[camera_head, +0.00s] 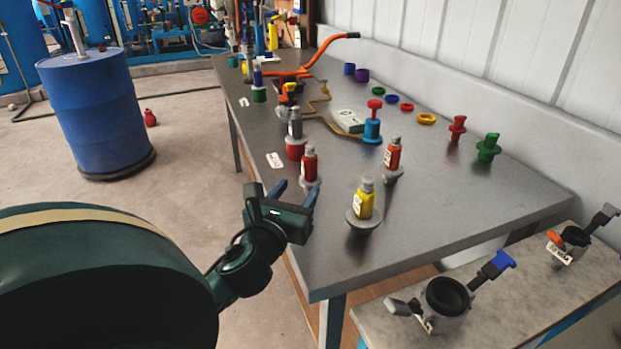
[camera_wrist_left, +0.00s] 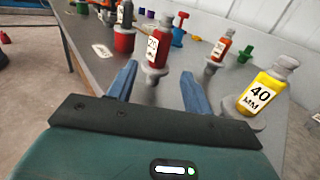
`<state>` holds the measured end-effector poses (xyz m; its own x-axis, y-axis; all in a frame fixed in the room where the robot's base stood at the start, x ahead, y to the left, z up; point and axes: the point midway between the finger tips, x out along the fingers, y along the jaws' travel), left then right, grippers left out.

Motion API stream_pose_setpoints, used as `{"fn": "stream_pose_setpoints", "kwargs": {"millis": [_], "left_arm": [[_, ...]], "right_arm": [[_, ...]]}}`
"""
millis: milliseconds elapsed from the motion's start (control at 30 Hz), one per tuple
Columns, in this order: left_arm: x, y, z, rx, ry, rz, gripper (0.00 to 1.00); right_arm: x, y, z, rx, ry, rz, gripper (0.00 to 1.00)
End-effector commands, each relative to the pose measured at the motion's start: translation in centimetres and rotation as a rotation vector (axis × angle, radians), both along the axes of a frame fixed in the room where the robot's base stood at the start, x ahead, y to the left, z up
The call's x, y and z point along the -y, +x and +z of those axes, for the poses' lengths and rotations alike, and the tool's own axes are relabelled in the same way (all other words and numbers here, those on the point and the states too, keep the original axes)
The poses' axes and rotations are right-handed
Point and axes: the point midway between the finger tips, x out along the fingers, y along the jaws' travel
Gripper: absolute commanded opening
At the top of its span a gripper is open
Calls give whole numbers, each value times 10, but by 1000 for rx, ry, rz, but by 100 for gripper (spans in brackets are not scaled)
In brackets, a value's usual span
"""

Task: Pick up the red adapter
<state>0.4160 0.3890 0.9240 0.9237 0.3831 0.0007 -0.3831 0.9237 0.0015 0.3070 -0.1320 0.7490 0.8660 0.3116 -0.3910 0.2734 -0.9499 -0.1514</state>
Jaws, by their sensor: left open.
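Several red pieces are on the grey table (camera_head: 420,215). A red labelled piece with a grey top and base (camera_head: 309,165) stands upright near the left edge. A red knobbed piece (camera_head: 457,129) stands near the wall. I cannot tell which one the name red adapter means. My left gripper (camera_head: 296,191) is open and empty at the table's left edge, in front of the nearer red labelled piece. In the left wrist view that piece (camera_wrist_left: 158,48) shows between and beyond the blue fingers (camera_wrist_left: 159,80), apart from them. My right gripper is not in view.
A yellow labelled piece (camera_head: 364,202) stands right of my left gripper. A grey piece with a red base (camera_head: 296,143) stands behind the nearer red piece. Orange-handled equipment (camera_head: 300,72) lies farther back. A blue drum (camera_head: 95,115) stands on the floor at left.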

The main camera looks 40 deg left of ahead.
Motion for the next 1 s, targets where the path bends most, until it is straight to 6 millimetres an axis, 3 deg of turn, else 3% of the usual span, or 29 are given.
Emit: {"fn": "stream_pose_setpoints", "kwargs": {"millis": [100,367,633,1000], "left_arm": [[-8,19,1,4,-1,0,50],[-16,36,1,2,-1,0,50],[-32,71,1,2,-1,0,50],[-34,77,0,-1,-1,-1,47]], "right_arm": [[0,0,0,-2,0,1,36],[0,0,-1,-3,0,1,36],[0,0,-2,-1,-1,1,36],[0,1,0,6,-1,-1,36]]}}
